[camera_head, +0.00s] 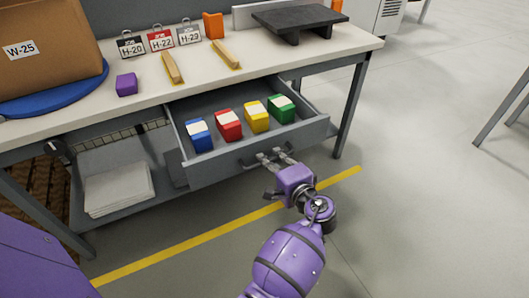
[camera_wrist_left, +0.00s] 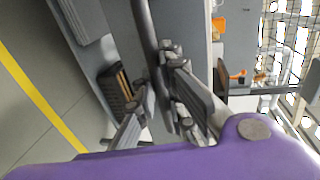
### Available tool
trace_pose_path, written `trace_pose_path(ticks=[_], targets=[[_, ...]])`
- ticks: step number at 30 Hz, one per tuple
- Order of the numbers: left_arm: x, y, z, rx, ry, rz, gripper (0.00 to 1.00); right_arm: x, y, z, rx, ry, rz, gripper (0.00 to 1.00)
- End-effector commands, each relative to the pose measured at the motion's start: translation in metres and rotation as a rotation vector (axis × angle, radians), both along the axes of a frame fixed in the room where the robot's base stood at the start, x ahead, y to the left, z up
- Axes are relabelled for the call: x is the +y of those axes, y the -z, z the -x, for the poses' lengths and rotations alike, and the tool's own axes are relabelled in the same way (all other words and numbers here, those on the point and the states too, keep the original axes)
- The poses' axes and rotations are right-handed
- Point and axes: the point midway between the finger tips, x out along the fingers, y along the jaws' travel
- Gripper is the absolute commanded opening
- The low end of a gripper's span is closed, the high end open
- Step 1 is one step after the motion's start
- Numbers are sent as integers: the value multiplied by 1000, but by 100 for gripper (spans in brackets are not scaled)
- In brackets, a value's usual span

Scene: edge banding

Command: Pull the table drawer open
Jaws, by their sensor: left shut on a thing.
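The grey table drawer (camera_head: 204,174) stands pulled out from under the pale-topped workbench (camera_head: 352,47). Inside it a blue box (camera_head: 199,135), a red box (camera_head: 228,125), a yellow box (camera_head: 256,117) and a green box (camera_head: 281,109) sit in a row. My left gripper (camera_head: 274,158) is at the drawer front, shut on the dark bar handle (camera_head: 250,161). In the left wrist view the handle (camera_wrist_left: 148,40) runs down between the fingers (camera_wrist_left: 163,98). The fingers hide part of the handle. My right gripper is in neither view.
On the benchtop are a cardboard box (camera_head: 45,55) on a blue disc (camera_head: 60,99), a purple block (camera_head: 126,84), hanging tags (camera_head: 160,41), two wooden pieces (camera_head: 173,67) and a black stand (camera_head: 298,20). The floor in front, with a yellow line (camera_head: 190,243), is clear.

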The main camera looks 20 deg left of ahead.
Motion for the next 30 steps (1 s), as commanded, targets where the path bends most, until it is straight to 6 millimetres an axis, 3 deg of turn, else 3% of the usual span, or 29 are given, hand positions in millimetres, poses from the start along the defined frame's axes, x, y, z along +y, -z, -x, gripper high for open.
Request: trace_pose_path(ticks=[9, 21, 22, 26, 30], targets=[[-19, 0, 17, 0, -3, 0, 0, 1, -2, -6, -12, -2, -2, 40], [-21, 0, 19, 0, -3, -1, 0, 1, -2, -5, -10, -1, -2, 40], [-21, 0, 19, 0, -3, -1, 11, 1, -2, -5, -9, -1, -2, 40], [-21, 0, 19, 0, -2, -1, 28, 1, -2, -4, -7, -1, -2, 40], [-21, 0, 19, 0, -2, -1, 30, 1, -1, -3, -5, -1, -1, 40]])
